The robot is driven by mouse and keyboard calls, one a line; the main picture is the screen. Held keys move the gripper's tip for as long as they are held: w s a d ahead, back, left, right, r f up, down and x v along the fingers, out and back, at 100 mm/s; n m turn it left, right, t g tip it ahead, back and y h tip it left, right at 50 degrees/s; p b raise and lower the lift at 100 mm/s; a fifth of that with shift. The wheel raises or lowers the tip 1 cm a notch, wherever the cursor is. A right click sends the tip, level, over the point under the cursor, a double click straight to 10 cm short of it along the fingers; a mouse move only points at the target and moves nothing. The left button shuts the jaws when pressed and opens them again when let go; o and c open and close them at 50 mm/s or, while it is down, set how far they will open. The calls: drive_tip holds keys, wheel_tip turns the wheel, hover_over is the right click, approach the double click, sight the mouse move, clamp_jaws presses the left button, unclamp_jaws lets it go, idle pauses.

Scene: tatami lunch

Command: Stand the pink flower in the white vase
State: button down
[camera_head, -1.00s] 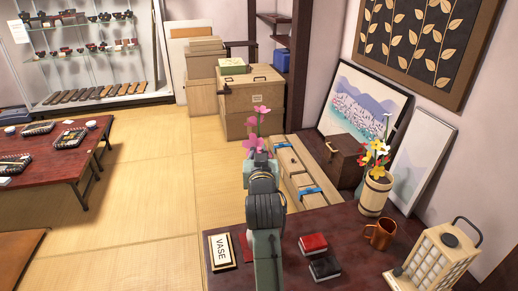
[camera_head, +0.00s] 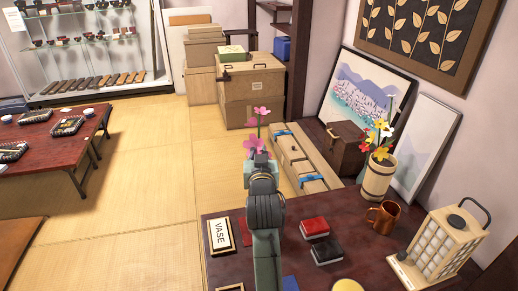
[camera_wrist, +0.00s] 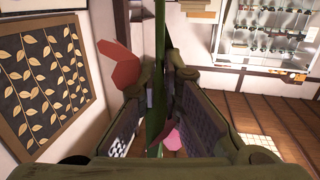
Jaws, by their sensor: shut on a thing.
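My gripper (camera_head: 260,160) is seen from behind in the head view, raised above the far edge of the dark table (camera_head: 305,218). It is shut on the green stem of the pink flower (camera_head: 254,145). The flower stands roughly upright, with one bloom just above my gripper and another higher up. In the wrist view the green stem (camera_wrist: 158,75) runs between the jaws, with a pinkish-red petal to its left. A framed card reading VASE (camera_head: 220,235) lies on the table, left of my arm. I cannot make out the white vase in either view.
Red (camera_head: 314,227) and black (camera_head: 326,250) boxes lie right of my arm. A brown mug (camera_head: 384,217), a wooden bucket of flowers (camera_head: 378,180) and a paper lantern (camera_head: 437,248) stand further right. Wooden crates (camera_head: 300,160) lie beyond the table.

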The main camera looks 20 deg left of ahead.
drive_tip(key=shift+f, duration=0.3)
drive_tip(key=c, duration=1.7)
unclamp_jaws()
drive_tip(key=shift+s, duration=0.15)
drive_tip(key=v, duration=0.7)
drive_tip(key=shift+s+d, duration=0.1)
drive_tip(key=shift+d, duration=0.05)
